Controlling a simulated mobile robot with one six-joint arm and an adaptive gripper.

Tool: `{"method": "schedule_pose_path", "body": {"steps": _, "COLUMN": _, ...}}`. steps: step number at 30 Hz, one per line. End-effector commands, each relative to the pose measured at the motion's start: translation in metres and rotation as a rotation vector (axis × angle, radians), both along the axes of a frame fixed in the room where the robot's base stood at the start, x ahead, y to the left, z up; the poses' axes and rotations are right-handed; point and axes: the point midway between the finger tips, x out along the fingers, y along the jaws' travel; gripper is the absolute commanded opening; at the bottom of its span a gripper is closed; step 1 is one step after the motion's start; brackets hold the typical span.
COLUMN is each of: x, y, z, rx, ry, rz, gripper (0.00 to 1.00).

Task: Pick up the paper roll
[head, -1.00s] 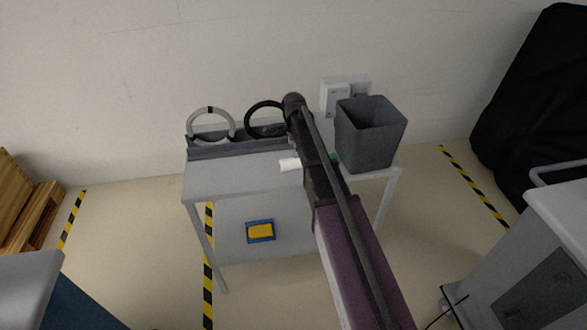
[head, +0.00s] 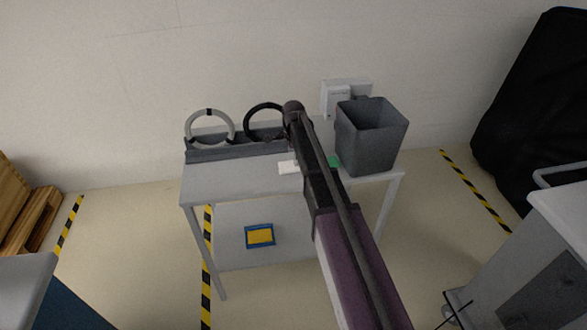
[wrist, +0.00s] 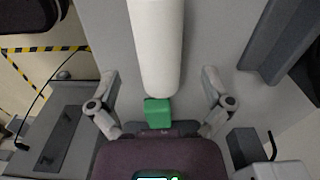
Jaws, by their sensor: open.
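The paper roll is a white cylinder (wrist: 156,45) in the wrist view, running from the top edge down to the middle. In the head view its white end (head: 288,167) shows on the grey table, left of my arm, and the rest is hidden. My gripper (wrist: 158,78) is open in the wrist view, with one finger on each side of the roll and a gap on both sides. A small green block (wrist: 158,112) shows between the roll and my gripper's base. It also shows in the head view (head: 334,161), right of my arm. My fingers are hidden in the head view.
The grey table (head: 235,182) stands against the wall. A dark grey bin (head: 362,150) stands at its right end. A grey rack (head: 235,150) runs along the back, with a white ring (head: 190,133) and a black ring (head: 250,116) above it.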

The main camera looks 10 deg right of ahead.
Motion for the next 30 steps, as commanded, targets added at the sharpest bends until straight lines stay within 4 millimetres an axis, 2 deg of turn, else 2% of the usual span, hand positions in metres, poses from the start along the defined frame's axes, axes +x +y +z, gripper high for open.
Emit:
{"method": "schedule_pose_path", "body": {"steps": 3, "x": 0.0, "y": 0.0, "z": -0.013, "rx": 0.0, "ry": 0.0, "rz": 0.0, "gripper": 1.0}}
{"method": "schedule_pose_path", "body": {"steps": 15, "x": -0.001, "y": 0.0, "z": -0.041, "rx": 0.0, "ry": 0.0, "rz": 0.0, "gripper": 1.0}}
{"method": "schedule_pose_path", "body": {"steps": 30, "x": -0.001, "y": 0.0, "z": -0.043, "rx": 0.0, "ry": 0.0, "rz": 0.0, "gripper": 1.0}}
